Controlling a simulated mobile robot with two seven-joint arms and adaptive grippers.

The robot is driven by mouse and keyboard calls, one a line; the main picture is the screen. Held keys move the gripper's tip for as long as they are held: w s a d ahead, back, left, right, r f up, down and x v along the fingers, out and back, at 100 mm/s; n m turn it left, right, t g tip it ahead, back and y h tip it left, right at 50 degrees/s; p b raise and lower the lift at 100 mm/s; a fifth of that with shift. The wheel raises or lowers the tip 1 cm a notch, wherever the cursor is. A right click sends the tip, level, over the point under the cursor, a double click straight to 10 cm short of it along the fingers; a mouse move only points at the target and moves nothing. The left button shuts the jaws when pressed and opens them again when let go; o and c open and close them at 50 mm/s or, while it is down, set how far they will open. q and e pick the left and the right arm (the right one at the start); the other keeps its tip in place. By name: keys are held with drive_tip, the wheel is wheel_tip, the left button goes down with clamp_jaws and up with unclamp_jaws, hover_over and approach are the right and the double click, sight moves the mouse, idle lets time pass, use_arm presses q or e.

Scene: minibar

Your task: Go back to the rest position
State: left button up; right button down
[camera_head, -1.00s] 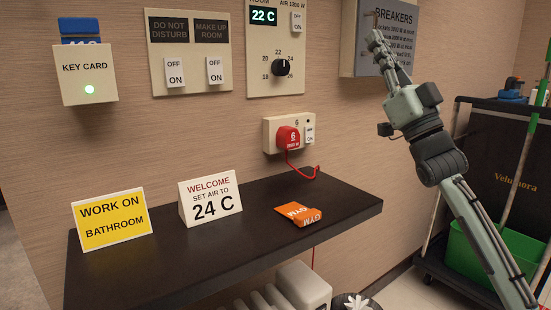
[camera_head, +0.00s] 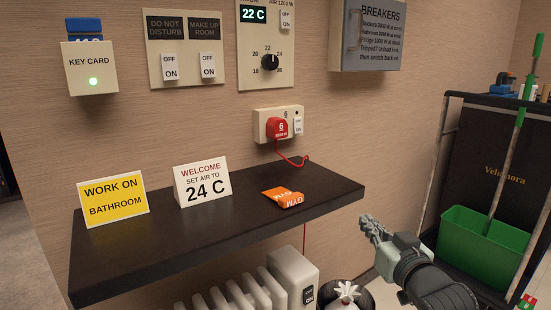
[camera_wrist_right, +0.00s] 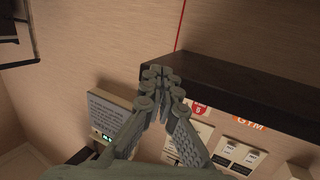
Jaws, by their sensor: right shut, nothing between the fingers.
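My right gripper (camera_head: 372,226) is low at the right, beside the right end of the dark shelf (camera_head: 130,262) and apart from it. Its fingers are shut with nothing between them, as the right wrist view also shows (camera_wrist_right: 160,76). My left gripper is not in view. The arm behind my right gripper runs out of the picture at the bottom right.
The shelf carries a yellow sign (camera_head: 113,200), a white sign (camera_head: 203,182) and an orange GYM tag (camera_head: 284,198). A red plug (camera_head: 277,128) sits in the wall socket. The breaker box (camera_head: 368,40) is above. A radiator (camera_head: 293,275) and a green bucket (camera_head: 470,240) stand below.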

drive_tip(key=s+d+f+g+h, duration=0.3)
drive_tip(key=s+f+g, duration=0.3)
drive_tip(key=s+f, duration=0.8)
drive_tip(key=s+d+f+g+h, duration=0.15)
drive_tip(key=s+f+g, duration=0.3)
drive_tip(key=s, duration=0.55)
drive_tip(key=s+d+f+g, duration=0.3)
drive_tip(key=s+f, duration=0.3)
drive_tip(key=s, duration=0.3)
use_arm(q)
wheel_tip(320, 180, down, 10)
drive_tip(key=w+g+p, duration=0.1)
drive_tip(key=p, duration=0.3)
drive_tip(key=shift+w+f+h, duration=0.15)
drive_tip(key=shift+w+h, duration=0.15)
use_arm(e)
drive_tip(key=s+a+x, duration=0.1)
drive_tip(key=x, duration=0.8)
drive_tip(key=shift+a+f, duration=0.5)
drive_tip(key=shift+w+y, duration=0.1)
drive_tip(key=shift+y, duration=0.15)
